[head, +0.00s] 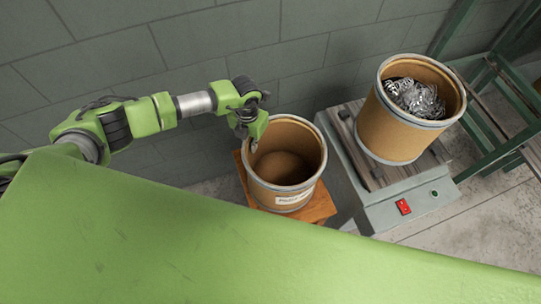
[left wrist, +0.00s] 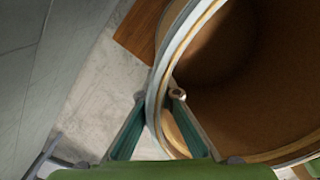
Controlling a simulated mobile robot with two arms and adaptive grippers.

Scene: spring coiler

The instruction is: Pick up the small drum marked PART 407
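A small tan drum (head: 262,185) with a metal rim stands upright on an orange-brown wooden stand. A white label on its front has printing too small to read surely. My left gripper (head: 250,147) is at the left side of its rim. In the left wrist view, the drum's rim (left wrist: 154,105) passes between the two fingers of my left gripper (left wrist: 159,96), one outside and one inside the wall. The fingers look apart, with a gap on the inner side. The drum looks empty. My right gripper is not in view.
A second drum (head: 390,130) filled with metal springs stands on a grey machine (head: 385,215) with a red switch (head: 403,206), right of the small drum. The wooden stand (head: 319,206) is close beside it. A block wall (head: 200,50) is behind; green metal framing (head: 485,130) is at right.

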